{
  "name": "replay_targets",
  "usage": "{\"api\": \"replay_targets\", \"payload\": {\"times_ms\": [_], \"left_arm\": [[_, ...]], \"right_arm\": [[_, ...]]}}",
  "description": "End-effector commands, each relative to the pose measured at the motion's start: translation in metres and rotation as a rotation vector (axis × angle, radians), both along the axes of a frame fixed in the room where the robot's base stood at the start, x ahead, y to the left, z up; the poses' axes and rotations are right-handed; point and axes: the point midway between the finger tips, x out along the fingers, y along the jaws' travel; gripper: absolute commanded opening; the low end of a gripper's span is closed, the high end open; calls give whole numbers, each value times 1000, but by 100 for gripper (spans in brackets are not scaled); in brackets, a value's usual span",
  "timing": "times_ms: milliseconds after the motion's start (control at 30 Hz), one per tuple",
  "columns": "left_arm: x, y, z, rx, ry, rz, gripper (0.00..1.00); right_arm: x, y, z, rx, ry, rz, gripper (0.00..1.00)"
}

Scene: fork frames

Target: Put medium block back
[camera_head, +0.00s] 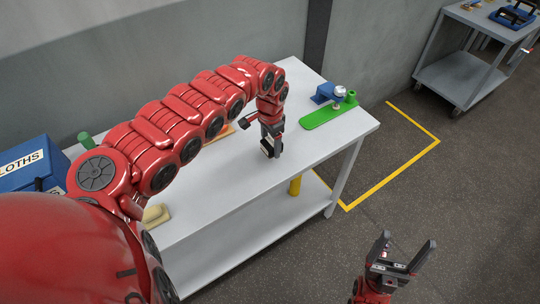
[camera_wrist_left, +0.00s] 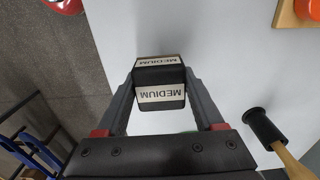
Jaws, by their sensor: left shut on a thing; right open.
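The medium block (camera_wrist_left: 160,85) is black with white labels reading MEDIUM on two faces. In the left wrist view it sits between the two fingers of my left gripper (camera_wrist_left: 160,100), which is shut on it. In the head view my left gripper (camera_head: 270,146) points down over the white table (camera_head: 235,190), near its right part. The block (camera_head: 268,149) shows there as a small dark shape at the fingertips; I cannot tell whether it touches the table. My right gripper (camera_head: 400,256) is open and empty, low in the head view, away from the table.
A green board (camera_head: 322,116) with a blue fixture (camera_head: 325,94) lies at the table's right end. A black-headed tool with a wooden handle (camera_wrist_left: 265,125) is near my left gripper. A blue box (camera_head: 30,168) stands left. A grey cart (camera_head: 470,75) is far right.

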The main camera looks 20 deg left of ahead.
Motion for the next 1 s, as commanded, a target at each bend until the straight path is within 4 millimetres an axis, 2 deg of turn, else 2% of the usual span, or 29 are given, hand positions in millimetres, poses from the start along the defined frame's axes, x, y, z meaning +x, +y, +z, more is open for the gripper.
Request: {"api": "replay_targets", "payload": {"times_ms": [100, 300, 600, 933, 967, 1000], "left_arm": [[10, 2, 1, -3, 5, -4, 0], [15, 8, -2, 2, 7, -3, 0], [15, 7, -36, 0, 9, -3, 0], [15, 8, -41, 2, 6, -3, 0], [15, 8, -39, 2, 6, -3, 75], [15, 8, -39, 2, 6, -3, 82]], "right_arm": [[0, 0, 6, 0, -2, 0, 83], [0, 0, 7, 0, -2, 0, 83], [0, 0, 19, 0, -2, 0, 83], [0, 0, 15, 0, -2, 0, 83], [0, 0, 16, 0, -2, 0, 83], [0, 0, 16, 0, -2, 0, 83]]}}
